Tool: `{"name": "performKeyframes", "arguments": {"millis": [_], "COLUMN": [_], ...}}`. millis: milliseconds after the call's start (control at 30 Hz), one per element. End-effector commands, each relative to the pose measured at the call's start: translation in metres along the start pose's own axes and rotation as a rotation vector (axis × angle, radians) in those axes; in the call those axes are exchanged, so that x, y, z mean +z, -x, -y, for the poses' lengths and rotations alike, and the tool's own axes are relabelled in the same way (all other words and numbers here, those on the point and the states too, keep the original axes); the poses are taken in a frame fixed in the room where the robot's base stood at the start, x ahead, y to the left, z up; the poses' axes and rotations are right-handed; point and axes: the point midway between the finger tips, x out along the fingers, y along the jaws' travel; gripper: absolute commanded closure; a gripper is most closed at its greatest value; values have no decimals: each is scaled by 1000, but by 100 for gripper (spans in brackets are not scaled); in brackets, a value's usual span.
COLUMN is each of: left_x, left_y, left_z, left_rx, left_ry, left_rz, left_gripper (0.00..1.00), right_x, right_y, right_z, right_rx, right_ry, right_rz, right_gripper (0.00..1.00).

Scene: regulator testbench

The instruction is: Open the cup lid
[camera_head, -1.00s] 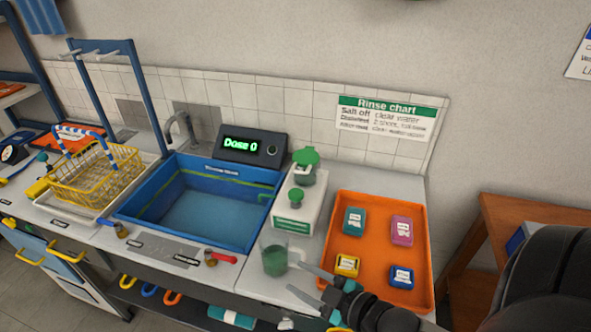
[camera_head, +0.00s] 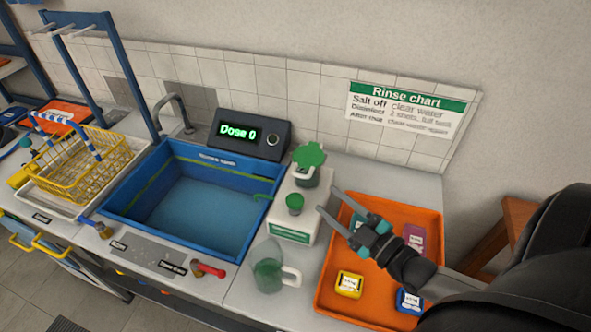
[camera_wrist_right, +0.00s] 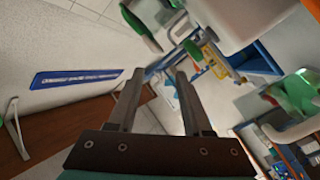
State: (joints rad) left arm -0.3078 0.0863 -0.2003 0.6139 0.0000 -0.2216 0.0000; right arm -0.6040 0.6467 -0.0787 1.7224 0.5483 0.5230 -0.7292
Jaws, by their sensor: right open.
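A clear cup with a white handle and green contents (camera_head: 268,276) stands on the counter in front of the white box. A small vessel with a wide green lid (camera_head: 309,155) stands at the back of the white box, and the lid appears to be on it. A round green cap (camera_head: 295,203) sits on the front of the box. My right gripper (camera_head: 330,200) is open and empty, just right of the box and above the tray's left edge. Its two fingers show apart in the wrist view (camera_wrist_right: 160,75). My left gripper is out of view.
The white box (camera_head: 291,229) stands between the blue sink (camera_head: 190,240) and the orange tray (camera_head: 332,290). The tray holds several coloured blocks, partly hidden by my right arm. A display (camera_head: 240,143) reads "Dose 0". A yellow wire basket (camera_head: 85,170) is far left.

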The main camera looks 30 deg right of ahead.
Motion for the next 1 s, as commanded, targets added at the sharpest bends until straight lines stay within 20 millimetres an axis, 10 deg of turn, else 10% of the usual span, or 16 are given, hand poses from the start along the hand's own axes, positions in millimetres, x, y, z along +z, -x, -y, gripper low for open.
{"name": "performKeyframes", "arguments": {"millis": [1000], "left_x": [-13], "left_y": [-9], "left_z": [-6], "left_rx": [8], "left_ry": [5], "left_rz": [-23], "left_gripper": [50], "right_x": [0], "right_y": [-122], "right_z": [1], "right_rx": [-1], "right_ry": [-1], "right_rz": [1], "right_gripper": [50]}}
